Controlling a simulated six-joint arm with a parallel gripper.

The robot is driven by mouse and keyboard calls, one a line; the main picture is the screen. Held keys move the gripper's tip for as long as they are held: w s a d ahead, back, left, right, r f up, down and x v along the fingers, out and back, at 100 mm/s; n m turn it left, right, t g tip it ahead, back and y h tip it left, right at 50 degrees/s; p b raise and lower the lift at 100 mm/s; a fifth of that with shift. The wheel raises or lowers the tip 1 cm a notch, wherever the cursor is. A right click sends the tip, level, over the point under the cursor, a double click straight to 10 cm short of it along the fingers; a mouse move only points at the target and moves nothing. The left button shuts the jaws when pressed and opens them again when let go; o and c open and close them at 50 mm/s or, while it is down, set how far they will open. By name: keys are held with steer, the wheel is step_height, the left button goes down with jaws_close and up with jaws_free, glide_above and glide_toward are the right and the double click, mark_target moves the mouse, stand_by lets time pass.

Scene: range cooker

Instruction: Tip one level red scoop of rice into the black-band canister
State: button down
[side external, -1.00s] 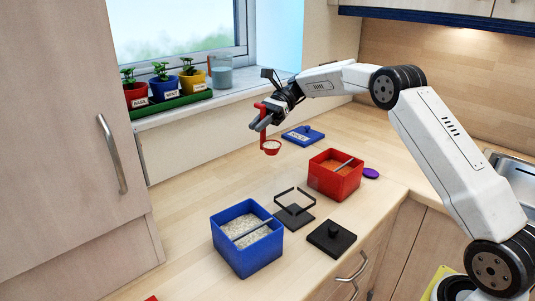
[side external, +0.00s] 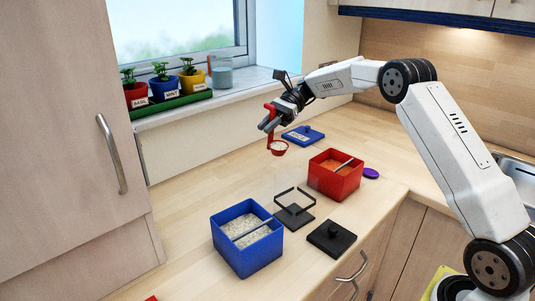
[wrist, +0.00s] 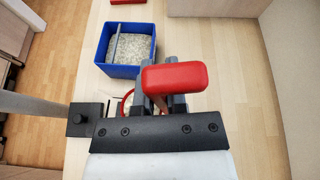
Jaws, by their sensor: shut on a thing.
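My gripper (side external: 267,125) is shut on the handle of the red scoop (side external: 270,134), which hangs with its bowl below the fingers. The bowl looks level and holds white rice (side external: 279,147); whether it is level full is too small to tell. In the wrist view, the red handle (wrist: 175,77) stands between the fingers of my gripper (wrist: 162,97), and the bowl is mostly hidden. The clear canister with a black band and black base (side external: 294,209) stands open on the counter, below the scoop and slightly right in the side view. The blue bin (side external: 247,257) holds rice and a bar across its top.
A red bin (side external: 335,182) with orange contents stands behind the canister. A black lid (side external: 331,238) lies in front of it. A blue lid (side external: 303,136) and purple disc (side external: 371,173) lie farther back. Potted plants (side external: 163,88) line the sill.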

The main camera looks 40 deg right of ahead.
steer(key=s+n, duration=0.1)
steer(key=s+f+t, duration=0.1)
steer(key=s, duration=0.1)
steer(key=s+n+t, duration=0.1)
steer(key=s, duration=0.1)
steer(key=shift+d+f+n, duration=0.15)
steer(key=shift+f+n, duration=0.15)
steer(key=shift+f, duration=0.1)
stand_by(0.3)
steer(key=shift+s, duration=0.2)
steer(key=shift+s+n+t+y, duration=0.3)
steer(key=shift+s+n+t, duration=0.25)
steer(key=shift+n, duration=0.25)
steer(key=shift+s+n, duration=0.3)
stand_by(0.3)
steer(key=shift+s+d+n+t, duration=0.1)
steer(key=shift+s+n+t, duration=0.25)
steer(key=shift+s+n, duration=0.25)
steer(key=shift+s+f, duration=0.1)
steer(key=shift+s, duration=0.05)
stand_by(0.6)
steer(key=shift+s+f+n+t+y, duration=0.15)
steer(key=shift+s+n+t+y, duration=0.4)
steer(key=shift+n, duration=0.25)
